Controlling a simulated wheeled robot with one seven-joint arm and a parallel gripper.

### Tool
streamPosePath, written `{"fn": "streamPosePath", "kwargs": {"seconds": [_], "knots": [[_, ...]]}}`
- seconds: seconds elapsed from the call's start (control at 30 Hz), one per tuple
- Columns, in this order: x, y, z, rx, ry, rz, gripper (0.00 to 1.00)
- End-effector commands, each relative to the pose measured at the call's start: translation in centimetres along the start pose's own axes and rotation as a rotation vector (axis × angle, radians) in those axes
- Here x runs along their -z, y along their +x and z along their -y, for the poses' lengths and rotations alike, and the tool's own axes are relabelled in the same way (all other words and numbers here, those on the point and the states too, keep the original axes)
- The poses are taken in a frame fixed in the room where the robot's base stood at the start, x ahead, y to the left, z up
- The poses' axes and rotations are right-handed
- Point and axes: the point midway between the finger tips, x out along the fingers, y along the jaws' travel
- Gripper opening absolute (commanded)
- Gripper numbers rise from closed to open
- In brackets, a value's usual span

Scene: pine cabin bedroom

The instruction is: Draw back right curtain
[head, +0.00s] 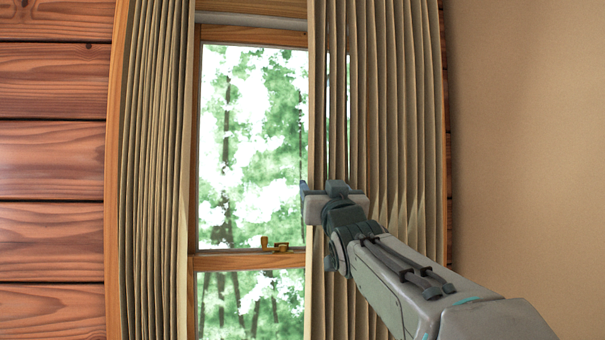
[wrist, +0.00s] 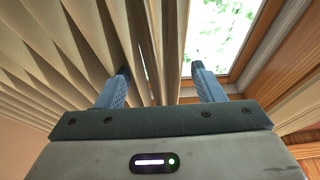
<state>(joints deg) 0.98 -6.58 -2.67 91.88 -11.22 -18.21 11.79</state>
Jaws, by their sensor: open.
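The right curtain (head: 392,100) is beige and pleated. It hangs over the right part of the window, with narrow slits of daylight between some folds near its left edge. My gripper (head: 322,190) is at this left edge, about halfway up the picture. In the wrist view my gripper (wrist: 160,72) is open, its two blue fingers apart. The edge folds of the curtain (wrist: 170,40) show between the fingers. One finger lies against the folds and the other is on the window side. Whether the fingers touch the cloth, I cannot tell.
The left curtain (head: 155,170) is gathered at the window's left side. The window (head: 255,140) has a wooden frame and a small brass latch (head: 275,245) on its crossbar. A log wall (head: 50,150) is at left and a plain beige wall (head: 530,130) at right.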

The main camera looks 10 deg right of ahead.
Motion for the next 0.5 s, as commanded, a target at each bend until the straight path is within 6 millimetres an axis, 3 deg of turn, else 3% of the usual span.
{"fn": "streamPosePath", "kwargs": {"seconds": [0.2,0.5], "knots": [[0.1,2.8,0.0,0.000,0.000,0.001,0.62],[-0.1,3.4,0.0,0.000,0.000,0.001,0.62]]}}
